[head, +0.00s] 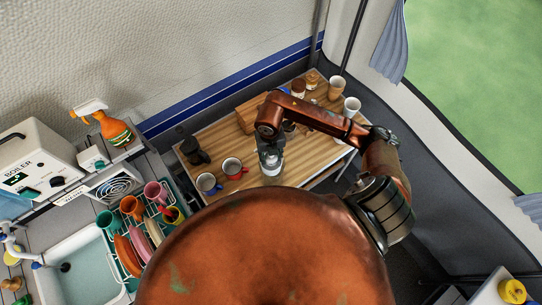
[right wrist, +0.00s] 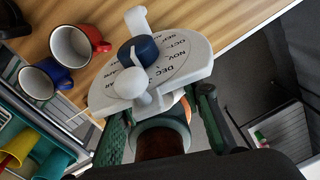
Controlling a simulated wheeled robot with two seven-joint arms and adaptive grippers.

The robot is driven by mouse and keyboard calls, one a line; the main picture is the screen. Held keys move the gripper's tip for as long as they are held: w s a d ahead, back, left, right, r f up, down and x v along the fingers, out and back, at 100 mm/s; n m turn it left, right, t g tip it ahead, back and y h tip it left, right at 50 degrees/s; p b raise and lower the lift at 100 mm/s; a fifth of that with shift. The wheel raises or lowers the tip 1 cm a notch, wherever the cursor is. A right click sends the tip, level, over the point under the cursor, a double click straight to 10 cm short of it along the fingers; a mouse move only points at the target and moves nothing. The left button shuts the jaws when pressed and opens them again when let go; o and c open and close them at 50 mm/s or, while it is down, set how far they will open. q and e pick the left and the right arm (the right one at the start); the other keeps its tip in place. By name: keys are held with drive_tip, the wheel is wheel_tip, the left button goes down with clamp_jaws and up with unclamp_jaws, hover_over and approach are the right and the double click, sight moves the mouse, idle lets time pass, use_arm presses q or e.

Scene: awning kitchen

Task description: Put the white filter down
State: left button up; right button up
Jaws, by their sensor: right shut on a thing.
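The white filter (right wrist: 175,68) fills the middle of the right wrist view, with a round dial of month names, a dark blue knob and a white knob. My right gripper (right wrist: 163,122) is shut on it, with a finger on each side. In the head view the filter (head: 271,166) hangs below my right gripper (head: 269,147), at the front edge of the wooden table (head: 318,153). I cannot tell whether it touches the table. My left gripper is not in view.
A red mug (head: 233,168), a blue-rimmed mug (head: 207,183) and a black item (head: 192,150) stand left of the filter. A dish rack (head: 150,219) is at left. Some bare wood shows right of the filter.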

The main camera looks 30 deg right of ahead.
drive_tip(key=shift+f+b, duration=0.35)
drive_tip(key=shift+f, duration=0.1)
drive_tip(key=shift+f, duration=0.15)
drive_tip(key=o, duration=1.2)
wheel_tip(320, 180, up, 13)
drive_tip(key=p, duration=0.8)
drive_tip(key=shift+a, duration=0.15)
